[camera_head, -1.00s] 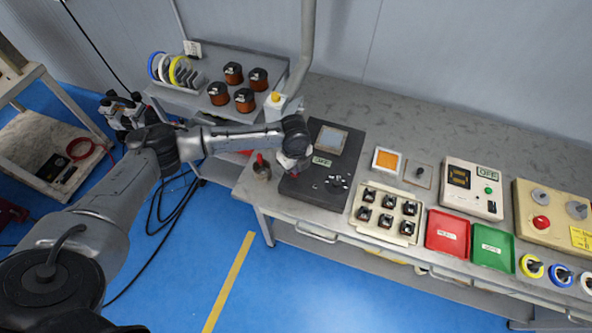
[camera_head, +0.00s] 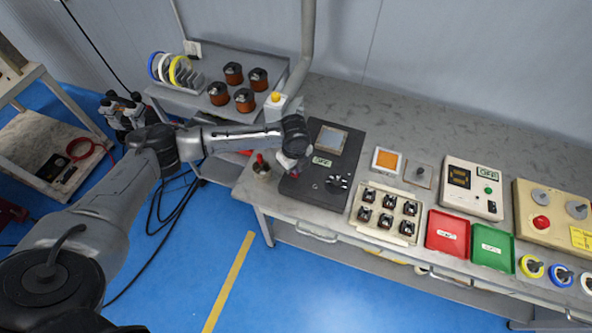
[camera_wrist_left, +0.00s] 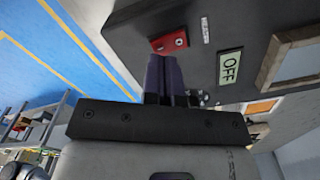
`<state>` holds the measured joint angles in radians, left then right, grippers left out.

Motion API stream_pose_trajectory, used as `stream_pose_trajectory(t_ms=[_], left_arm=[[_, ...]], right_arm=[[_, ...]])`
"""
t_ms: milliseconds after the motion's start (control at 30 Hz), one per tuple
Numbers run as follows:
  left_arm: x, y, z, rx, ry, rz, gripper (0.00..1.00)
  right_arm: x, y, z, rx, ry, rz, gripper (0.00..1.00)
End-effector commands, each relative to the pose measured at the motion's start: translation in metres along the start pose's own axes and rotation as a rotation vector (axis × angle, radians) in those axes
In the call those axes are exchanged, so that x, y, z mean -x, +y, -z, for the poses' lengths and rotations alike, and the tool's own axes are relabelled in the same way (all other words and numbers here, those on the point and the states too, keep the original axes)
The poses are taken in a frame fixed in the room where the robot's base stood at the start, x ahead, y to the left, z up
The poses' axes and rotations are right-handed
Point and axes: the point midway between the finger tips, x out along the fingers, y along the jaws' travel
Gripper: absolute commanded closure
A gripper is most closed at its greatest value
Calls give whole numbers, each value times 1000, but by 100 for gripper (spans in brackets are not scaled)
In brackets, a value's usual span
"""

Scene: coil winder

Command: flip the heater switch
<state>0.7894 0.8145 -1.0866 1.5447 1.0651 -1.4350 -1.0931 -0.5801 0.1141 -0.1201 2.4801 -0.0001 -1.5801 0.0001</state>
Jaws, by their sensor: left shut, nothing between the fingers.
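The heater box (camera_head: 325,165) is a dark grey unit at the left end of the bench, with a grey plate, a knob and a small display reading OFF (camera_head: 322,161). In the left wrist view a red switch (camera_wrist_left: 170,42) sits on the dark panel, beside the OFF display (camera_wrist_left: 230,68). My left gripper (camera_head: 289,170) is over the left side of the box in the head view. In the left wrist view its fingers (camera_wrist_left: 163,62) are shut and empty, with tips just by the switch; I cannot tell whether they touch. My right gripper is in neither view.
A cup with a red-handled tool (camera_head: 262,167) stands just left of the box. A grey post with a yellow button (camera_head: 277,100) rises behind my wrist. A tray of small parts (camera_head: 385,213) and red (camera_head: 447,235) and green trays (camera_head: 493,248) lie right.

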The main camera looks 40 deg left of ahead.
Motion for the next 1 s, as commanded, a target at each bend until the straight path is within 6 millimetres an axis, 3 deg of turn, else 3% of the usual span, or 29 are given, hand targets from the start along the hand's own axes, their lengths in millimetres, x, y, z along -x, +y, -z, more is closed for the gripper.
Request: stream_pose_trajectory(t_ms=[1000], left_arm=[[-12, 0, 0, 0, 0, -1, 100]], right_arm=[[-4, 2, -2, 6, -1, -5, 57]])
